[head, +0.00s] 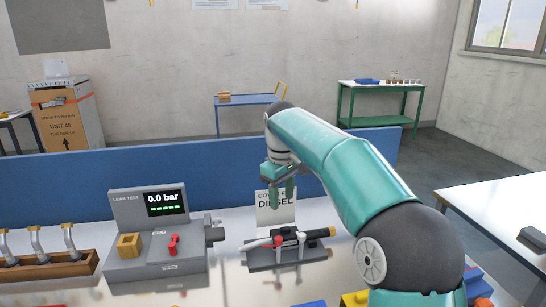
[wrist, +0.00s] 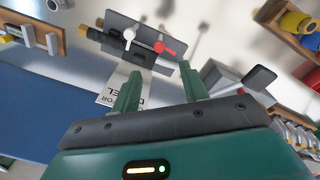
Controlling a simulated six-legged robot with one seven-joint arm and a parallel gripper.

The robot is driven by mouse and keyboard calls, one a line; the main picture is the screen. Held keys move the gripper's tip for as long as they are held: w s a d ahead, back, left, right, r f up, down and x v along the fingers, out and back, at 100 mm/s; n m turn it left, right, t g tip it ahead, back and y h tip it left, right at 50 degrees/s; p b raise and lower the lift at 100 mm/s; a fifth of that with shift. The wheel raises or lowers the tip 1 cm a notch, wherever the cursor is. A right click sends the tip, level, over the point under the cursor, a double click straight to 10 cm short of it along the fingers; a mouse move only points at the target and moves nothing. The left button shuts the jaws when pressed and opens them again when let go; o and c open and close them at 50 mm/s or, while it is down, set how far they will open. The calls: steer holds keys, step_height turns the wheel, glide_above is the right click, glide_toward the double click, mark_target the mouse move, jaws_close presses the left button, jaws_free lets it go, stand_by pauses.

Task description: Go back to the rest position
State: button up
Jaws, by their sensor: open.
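My gripper (head: 281,190) hangs in the air above the far side of the bench, just in front of the "DIESEL" card (head: 275,212). Its two green fingers (wrist: 160,92) are apart with nothing between them in the wrist view. Below it in the head view, a dark nozzle-like fitting (head: 314,234) with red and white levers lies on a grey holder (head: 262,259). The holder also shows in the wrist view (wrist: 125,32), apart from the fingers. My teal arm reaches in from the right and hides part of the bench.
A leak tester (head: 157,240) reading 0.0 bar stands at left, beside a wooden rack (head: 50,268) of metal nozzles. A blue partition (head: 120,178) runs behind the bench. A white table (head: 500,215) stands at right. Yellow and blue parts (head: 355,299) lie at the front edge.

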steer(key=s+d+r+m+t, duration=0.1)
steer(key=s+d+r+m, duration=0.2)
steer(key=s, duration=0.6)
steer(key=s+d+f+m+t, duration=0.1)
steer(key=s+d+f+m, duration=0.1)
steer(key=s, duration=0.6)
steer(key=s+d+f+m+t, duration=0.1)
steer(key=s+d+f+m, duration=0.1)
steer(key=s, duration=0.6)
steer(key=s+d+f+m+t, duration=0.2)
steer(key=s+d+f, duration=0.2)
steer(key=s, duration=0.4)
steer(key=shift+s+d+m, duration=0.25)
steer(key=shift+d+m, duration=0.05)
steer(key=shift+d, duration=0.45)
